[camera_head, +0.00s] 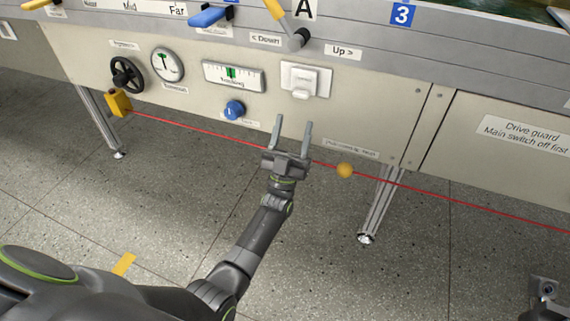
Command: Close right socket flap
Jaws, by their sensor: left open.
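A white socket (305,80) is mounted on the beige front panel, right of the middle of the panel. A small white part stands out at its lower left; I cannot tell for sure whether this is the flap or how far it is open. Only this one white socket is in view. My left gripper (294,120) is below the socket, pointing up at the panel. Its two fingers are spread apart with nothing between them. They do not cover the socket.
A blue knob (234,110), a gauge strip (233,76), a round dial (167,65) and a black handwheel (127,74) sit left of the socket. A red line with a yellow ball (345,170) runs below. A lever (298,39) is above. The floor is open.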

